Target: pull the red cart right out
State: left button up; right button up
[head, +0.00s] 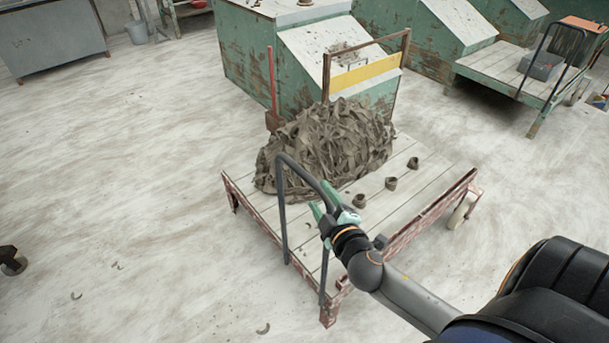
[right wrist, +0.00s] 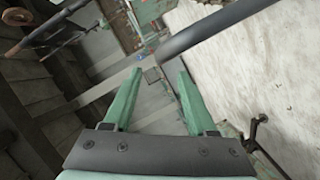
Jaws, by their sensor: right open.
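The red cart (head: 425,218) is a low flatbed with a worn red frame and pale plank deck. A heap of grey-brown clay trimmings (head: 335,145) lies on its far part. A dark bent-tube handle (head: 281,205) rises from the near end. My right gripper (head: 321,198), with green fingers, is open beside the handle's top bar. In the right wrist view a dark bar (right wrist: 215,30), apparently the handle, passes just beyond the open fingertips (right wrist: 160,71). I cannot tell whether they touch. My left gripper is not in view.
A green bin (head: 250,55) with a sloped lid stands close behind the cart. A shovel (head: 272,85) stands at the heap. Small clay pieces (head: 390,183) lie on the deck. Another cart (head: 500,65) is at the back right.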

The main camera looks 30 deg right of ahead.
aim_at(311, 184)
jog(key=x, duration=0.9)
jog(key=shift+w+f, duration=0.15)
jog(key=shift+w, duration=0.25)
grip_shut()
jog(key=shift+f, duration=0.1)
dwell(0.9)
